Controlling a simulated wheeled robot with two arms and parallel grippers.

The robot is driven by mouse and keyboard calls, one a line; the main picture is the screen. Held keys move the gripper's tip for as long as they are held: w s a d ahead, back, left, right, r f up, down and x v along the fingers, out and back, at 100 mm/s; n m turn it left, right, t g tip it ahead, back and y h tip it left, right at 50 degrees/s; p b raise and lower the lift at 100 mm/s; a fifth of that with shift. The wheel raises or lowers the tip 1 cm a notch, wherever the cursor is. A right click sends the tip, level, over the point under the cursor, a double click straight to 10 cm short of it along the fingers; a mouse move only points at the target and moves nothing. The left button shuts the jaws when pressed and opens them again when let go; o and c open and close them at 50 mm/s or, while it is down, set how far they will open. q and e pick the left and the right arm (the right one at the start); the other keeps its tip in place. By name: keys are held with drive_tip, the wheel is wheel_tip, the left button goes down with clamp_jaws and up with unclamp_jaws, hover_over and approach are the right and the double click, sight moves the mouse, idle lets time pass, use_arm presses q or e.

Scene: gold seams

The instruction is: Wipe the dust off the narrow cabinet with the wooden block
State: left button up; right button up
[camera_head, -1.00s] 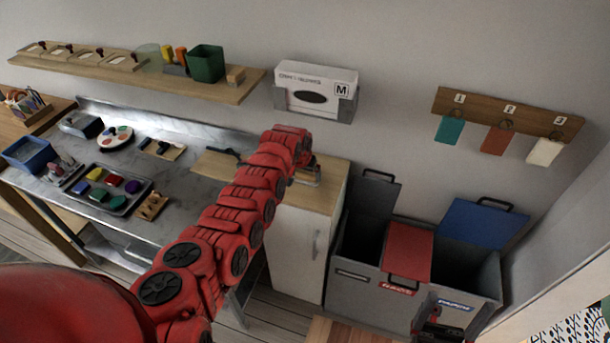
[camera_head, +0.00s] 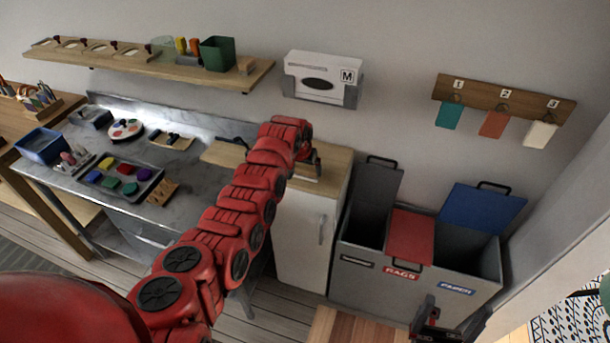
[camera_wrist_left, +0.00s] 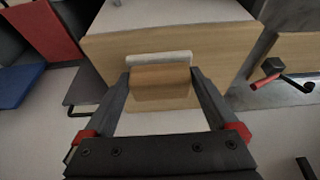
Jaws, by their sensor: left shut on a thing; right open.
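The narrow cabinet (camera_head: 307,237) has a white front and a light wooden top, and stands between the workbench and the bins. My left gripper (camera_wrist_left: 160,85) is shut on the wooden block (camera_wrist_left: 160,78), which has a pale strip along one edge. In the left wrist view the block is over the cabinet's wooden top (camera_wrist_left: 215,48); I cannot tell whether it touches. In the head view my red left arm hides part of the top, and I cannot make out dust clearly. My right gripper (camera_head: 430,325) is open and empty at the bottom, in front of the bins.
A marble workbench (camera_head: 85,210) with paint trays and tools adjoins the cabinet on the left. Grey bins (camera_head: 400,285) with raised dark and blue lids and a red lid stand to the right. A glove box (camera_head: 322,78) hangs on the wall above. A shelf (camera_head: 150,68) runs above the bench.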

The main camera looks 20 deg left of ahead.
use_arm(q)
drive_tip(key=shift+w+d+r, duration=0.1)
drive_tip(key=shift+w+r, duration=0.15)
drive_tip(key=shift+r, duration=0.35)
wheel_tip(320, 180, up, 3)
drive_tip(key=shift+s+f, duration=0.15)
drive_tip(key=shift+r, duration=0.7)
